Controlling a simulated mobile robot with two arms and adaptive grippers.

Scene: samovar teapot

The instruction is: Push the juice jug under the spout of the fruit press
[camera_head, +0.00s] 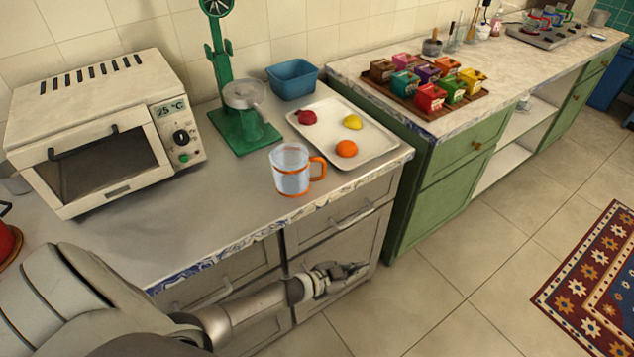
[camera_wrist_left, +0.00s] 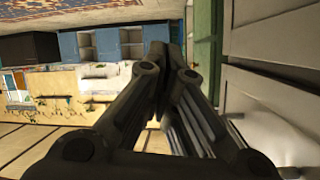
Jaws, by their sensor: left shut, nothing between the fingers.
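The juice jug (camera_head: 291,171) is clear with orange rims and an orange handle on its right side. It stands upright near the counter's front edge. My left gripper (camera_head: 358,270) is in front of the drawers, below the counter top and away from the jug. Its fingers are together and empty, also in the left wrist view (camera_wrist_left: 170,52). My right gripper is not in view.
A white tray (camera_head: 378,150) with a red fruit, a lemon and an orange lies right of the jug. A blue bin (camera_head: 292,80) stands behind. A toaster oven (camera_head: 100,130) fills the left. Bare counter (camera_head: 215,200) lies left of the jug.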

